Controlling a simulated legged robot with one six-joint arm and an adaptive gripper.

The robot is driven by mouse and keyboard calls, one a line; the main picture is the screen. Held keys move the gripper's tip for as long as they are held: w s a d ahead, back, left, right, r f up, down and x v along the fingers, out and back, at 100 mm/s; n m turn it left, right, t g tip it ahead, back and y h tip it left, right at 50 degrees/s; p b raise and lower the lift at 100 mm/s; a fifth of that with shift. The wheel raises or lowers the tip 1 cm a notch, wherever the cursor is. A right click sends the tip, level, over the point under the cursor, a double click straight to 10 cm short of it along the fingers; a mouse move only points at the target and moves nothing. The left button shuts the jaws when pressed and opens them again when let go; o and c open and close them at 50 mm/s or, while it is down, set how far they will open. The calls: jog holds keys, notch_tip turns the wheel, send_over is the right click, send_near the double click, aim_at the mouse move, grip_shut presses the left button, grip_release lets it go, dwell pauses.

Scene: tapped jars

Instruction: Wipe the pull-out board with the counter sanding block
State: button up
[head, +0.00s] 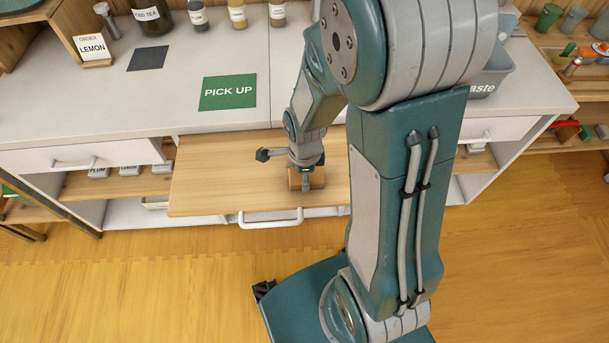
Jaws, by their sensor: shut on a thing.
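The pull-out board (215,185) is a light wooden slab that sticks out from under the white counter. It has a white handle below its front edge. The sanding block (319,179) is a small brown block at the board's middle. My gripper (305,184) points down over the block and is shut on it. The block looks to be at the board's surface, but I cannot tell whether it touches. My arm hides the right part of the board.
The white counter (80,100) bears a green PICK UP mat (228,92), a dark square (148,57), a LEMON order card (93,48) and several jars at the back. A grey waste bin (492,75) stands at the right. The board's left half is clear.

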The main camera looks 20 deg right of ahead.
jog(key=shift+w+d, duration=0.2)
jog(key=shift+w, duration=0.45)
jog(key=shift+w+d, duration=0.2)
jog(key=shift+w, duration=0.5)
jog(key=shift+w+d, duration=0.2)
jog(key=shift+w, duration=0.45)
jog(key=shift+w, duration=0.1)
jog(key=shift+w+d, duration=0.25)
jog(key=shift+w, duration=0.45)
jog(key=shift+w+d, duration=0.2)
jog(key=shift+w, duration=0.5)
jog(key=shift+w+d, duration=0.25)
jog(key=shift+w, duration=0.45)
jog(key=shift+s+a, duration=0.25)
jog(key=shift+s, duration=0.5)
jog(key=shift+s+a, duration=0.2)
jog(key=shift+s, duration=0.55)
jog(key=shift+s+a, duration=0.25)
jog(key=shift+s, duration=0.5)
jog(key=shift+s+a, duration=0.25)
jog(key=shift+s, duration=0.5)
jog(key=shift+s+a, duration=0.25)
jog(key=shift+s, duration=0.5)
jog(key=shift+s+a, duration=0.25)
jog(key=shift+s, duration=0.5)
